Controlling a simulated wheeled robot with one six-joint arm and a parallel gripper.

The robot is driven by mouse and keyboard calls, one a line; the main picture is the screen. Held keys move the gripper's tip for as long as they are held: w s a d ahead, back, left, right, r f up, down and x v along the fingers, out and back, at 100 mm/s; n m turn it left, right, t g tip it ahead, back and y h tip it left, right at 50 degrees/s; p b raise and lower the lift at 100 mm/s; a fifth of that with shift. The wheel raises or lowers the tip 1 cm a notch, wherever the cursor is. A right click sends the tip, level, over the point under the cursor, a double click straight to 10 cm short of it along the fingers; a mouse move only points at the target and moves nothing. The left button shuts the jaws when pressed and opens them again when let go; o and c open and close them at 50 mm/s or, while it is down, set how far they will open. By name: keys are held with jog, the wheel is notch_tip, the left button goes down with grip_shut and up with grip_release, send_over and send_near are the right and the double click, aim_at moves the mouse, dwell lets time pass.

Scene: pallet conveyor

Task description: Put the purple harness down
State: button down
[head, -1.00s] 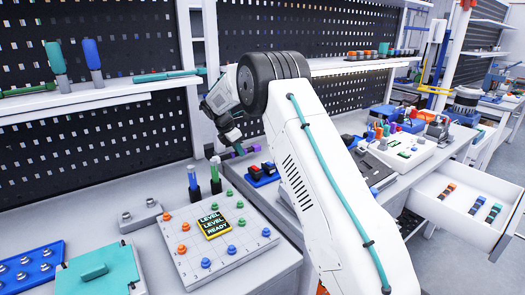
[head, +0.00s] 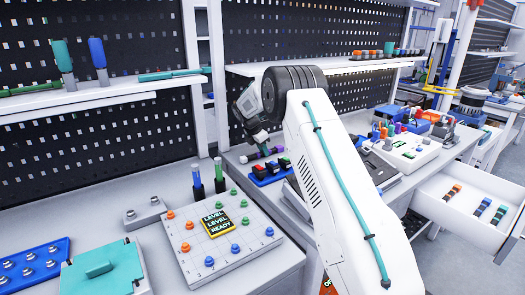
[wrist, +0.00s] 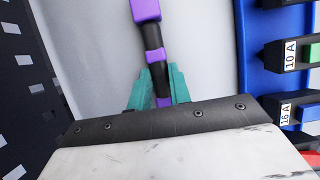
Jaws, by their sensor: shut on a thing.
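The purple harness (wrist: 154,57) is a straight length with purple and black sections. In the wrist view it runs up from between the teal fingers of my gripper (wrist: 158,90), which is shut on it. In the head view the purple end of the harness (head: 249,158) shows beside my gripper (head: 264,149), low over the grey bench (head: 233,178) and just behind the blue breaker tray. I cannot tell whether the harness touches the bench. Its lower part is hidden between the fingers in the wrist view.
The blue breaker tray (wrist: 248,70) is close on the right in the wrist view, with breakers labelled 10 A and 16 A. A dark perforated panel (wrist: 25,80) stands on the left. Two upright tools (head: 197,184) and a pegged board (head: 190,250) are nearer in the head view.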

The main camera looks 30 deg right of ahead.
aim_at(259, 153)
jog(key=shift+f, duration=0.15)
jog(key=c, duration=1.3)
grip_release()
jog(key=v, duration=0.5)
jog(key=shift+r, duration=0.25)
jog(key=a, duration=1.2)
jog(key=shift+s, duration=0.2)
jog(key=shift+f, duration=0.1)
